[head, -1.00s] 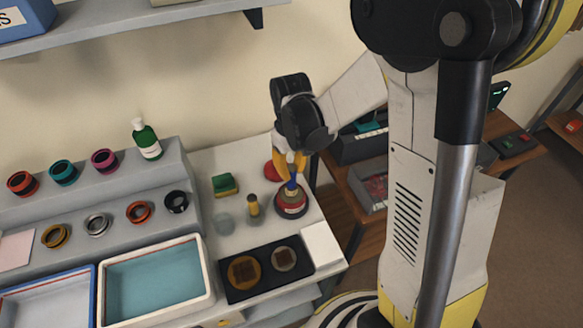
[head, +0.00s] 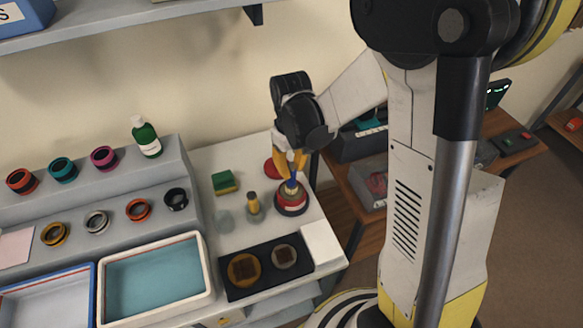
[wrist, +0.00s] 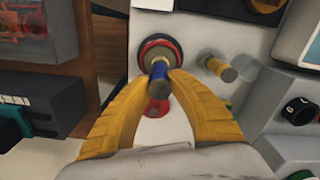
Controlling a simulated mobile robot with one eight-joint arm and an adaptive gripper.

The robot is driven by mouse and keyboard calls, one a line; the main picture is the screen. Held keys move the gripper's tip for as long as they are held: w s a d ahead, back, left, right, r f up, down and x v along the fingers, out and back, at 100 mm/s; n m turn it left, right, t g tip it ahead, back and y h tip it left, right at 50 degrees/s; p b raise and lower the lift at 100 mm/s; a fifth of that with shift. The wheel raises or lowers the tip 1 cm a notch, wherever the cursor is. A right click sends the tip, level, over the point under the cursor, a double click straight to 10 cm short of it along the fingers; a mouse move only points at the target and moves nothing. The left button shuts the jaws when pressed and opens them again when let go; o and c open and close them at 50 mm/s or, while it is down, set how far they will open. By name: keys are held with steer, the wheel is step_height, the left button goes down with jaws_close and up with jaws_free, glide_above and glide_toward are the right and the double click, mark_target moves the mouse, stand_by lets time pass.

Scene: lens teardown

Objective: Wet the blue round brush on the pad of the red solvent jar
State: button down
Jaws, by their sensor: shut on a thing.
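My gripper (head: 290,163) is shut on the blue round brush (head: 291,185) and holds it over the red solvent jar (head: 291,201). In the wrist view the yellow fingers (wrist: 160,90) close around the blue brush (wrist: 158,72), which points down into the top of the jar (wrist: 158,50). The brush hides most of the jar's pad, so I cannot tell whether its tip touches it. The jar is dark with a red band and stands upright near the counter's right side. A round red piece (head: 271,168) lies behind the jar.
A yellow-topped brush (head: 253,203) stands left of the jar, beside a pale glassy round piece (head: 224,221). A green and yellow sponge (head: 224,182) lies further back. A black tray (head: 266,290) with two round parts and a white pad (head: 322,243) are in front.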

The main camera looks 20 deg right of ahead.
steer(key=shift+f+b, duration=0.4)
stand_by(1.4)
steer(key=shift+r, duration=0.1)
steer(key=shift+r+p, duration=2.5)
steer(key=shift+r, duration=0.95)
steer(key=shift+f, duration=0.1)
